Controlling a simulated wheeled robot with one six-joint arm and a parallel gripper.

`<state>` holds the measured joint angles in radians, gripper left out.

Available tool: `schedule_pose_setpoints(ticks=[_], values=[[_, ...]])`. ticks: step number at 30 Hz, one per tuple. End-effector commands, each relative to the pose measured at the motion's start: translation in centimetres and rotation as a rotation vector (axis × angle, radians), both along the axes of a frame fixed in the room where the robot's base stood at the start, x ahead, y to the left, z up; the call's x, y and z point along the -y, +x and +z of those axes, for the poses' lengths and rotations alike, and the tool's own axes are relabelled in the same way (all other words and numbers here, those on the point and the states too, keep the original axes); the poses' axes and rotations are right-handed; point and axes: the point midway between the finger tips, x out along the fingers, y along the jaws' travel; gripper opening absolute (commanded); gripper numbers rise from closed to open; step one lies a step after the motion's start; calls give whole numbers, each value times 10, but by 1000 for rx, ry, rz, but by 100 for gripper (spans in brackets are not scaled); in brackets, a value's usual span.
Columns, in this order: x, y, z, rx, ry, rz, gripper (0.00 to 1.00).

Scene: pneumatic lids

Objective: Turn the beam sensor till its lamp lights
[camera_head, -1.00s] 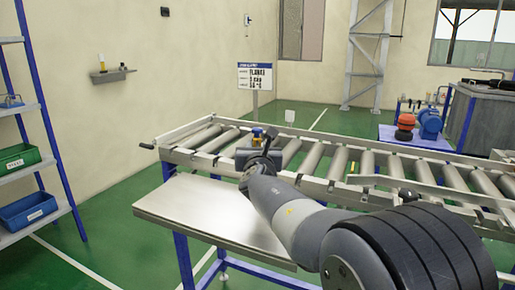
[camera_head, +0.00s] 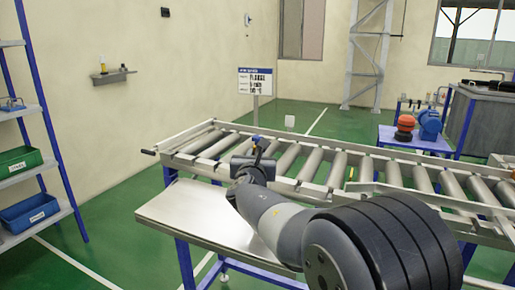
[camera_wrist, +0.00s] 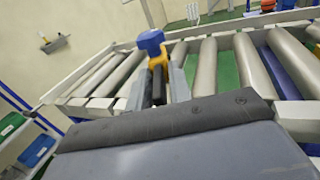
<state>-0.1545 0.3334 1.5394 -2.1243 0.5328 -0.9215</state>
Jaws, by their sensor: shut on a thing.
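The beam sensor, with a blue cap and a yellow body, stands at the near rail of the roller conveyor in the wrist view (camera_wrist: 151,41). Its blue part also shows small in the head view (camera_head: 260,141). My gripper (camera_wrist: 159,84) is shut on the sensor's lower part, with the blue cap sticking up above the fingers. In the head view my gripper (camera_head: 256,153) reaches over the near rail from the front. The fingers hide the lower part of the sensor. I cannot make out a lit lamp in either view.
The roller conveyor (camera_head: 336,158) runs across the middle. A bare metal table (camera_head: 195,215) stands in front of it. A sign (camera_head: 255,81) rises behind it. A rack with green and blue bins (camera_head: 28,213) stands at the left. A pump (camera_head: 430,122) sits at the back right.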

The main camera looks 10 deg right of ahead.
Motion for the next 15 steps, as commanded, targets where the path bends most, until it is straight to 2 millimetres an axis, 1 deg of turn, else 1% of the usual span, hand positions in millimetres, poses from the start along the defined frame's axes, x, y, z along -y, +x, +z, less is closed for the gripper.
schedule_pose_setpoints(ticks=[1, 15], values=[[-4, 1, 7, -2, 1, -22, 0], [-12, 6, 4, -8, 4, -302, 0]])
